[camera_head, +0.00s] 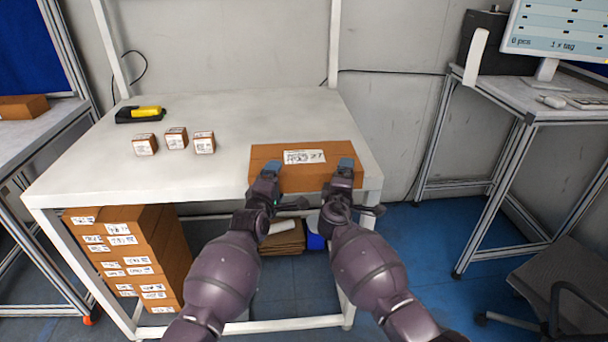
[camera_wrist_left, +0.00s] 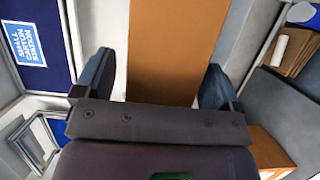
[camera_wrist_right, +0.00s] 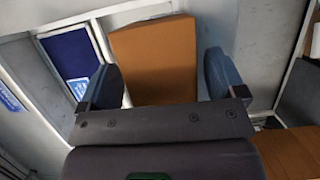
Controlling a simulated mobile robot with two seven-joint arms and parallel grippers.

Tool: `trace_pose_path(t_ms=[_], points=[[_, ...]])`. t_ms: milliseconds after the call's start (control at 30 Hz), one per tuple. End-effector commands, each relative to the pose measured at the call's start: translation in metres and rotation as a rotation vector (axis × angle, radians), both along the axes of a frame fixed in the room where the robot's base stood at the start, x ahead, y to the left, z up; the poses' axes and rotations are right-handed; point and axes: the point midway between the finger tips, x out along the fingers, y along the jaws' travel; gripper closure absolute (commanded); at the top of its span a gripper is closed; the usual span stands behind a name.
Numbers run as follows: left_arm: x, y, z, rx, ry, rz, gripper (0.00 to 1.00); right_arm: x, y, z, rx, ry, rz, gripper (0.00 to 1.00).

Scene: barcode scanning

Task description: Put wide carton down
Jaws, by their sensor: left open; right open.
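The wide carton (camera_head: 275,152) is a long brown box with a white label on top. It sits at the front right edge of the white table (camera_head: 230,115). My left gripper (camera_head: 266,171) is at the carton's near left part, and my right gripper (camera_head: 345,167) is at its near right part. In the left wrist view the carton (camera_wrist_left: 165,50) lies between the open fingers (camera_wrist_left: 160,85), with gaps at both sides. In the right wrist view the carton's end (camera_wrist_right: 155,60) shows between and beyond the open fingers (camera_wrist_right: 160,82). Whether the fingers touch it cannot be told.
Three small cartons (camera_head: 176,138) stand left of the wide carton. A black and yellow scanner (camera_head: 142,113) lies at the back left. Stacked cartons (camera_head: 125,250) stand under the table. A desk (camera_head: 550,95) with a monitor (camera_head: 556,30) is at right. The table's middle is clear.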

Motion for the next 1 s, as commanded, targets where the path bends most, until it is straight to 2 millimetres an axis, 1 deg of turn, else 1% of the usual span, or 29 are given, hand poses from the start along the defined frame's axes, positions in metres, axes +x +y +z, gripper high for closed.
trace_pose_path(t_ms=[167,267,700,833,1000], points=[[-0.015,0.005,-0.001,-0.003,0.002,0.001,0.11,0.000,0.000,0.000,0.000,0.000,0.000,0.11],[-0.027,0.009,-0.001,-0.002,0.001,0.001,0.11,0.000,0.000,0.000,0.000,0.000,0.000,0.11],[-0.088,0.030,0.000,-0.001,-0.001,0.001,0.11,0.000,0.000,0.000,0.000,0.000,0.000,0.11],[-0.101,0.034,0.000,0.000,0.000,0.000,0.11,0.000,0.000,0.000,0.000,0.000,0.000,0.11],[-0.110,0.037,0.001,0.000,-0.001,0.000,0.11,0.000,0.000,0.000,0.000,0.000,0.000,0.11]])
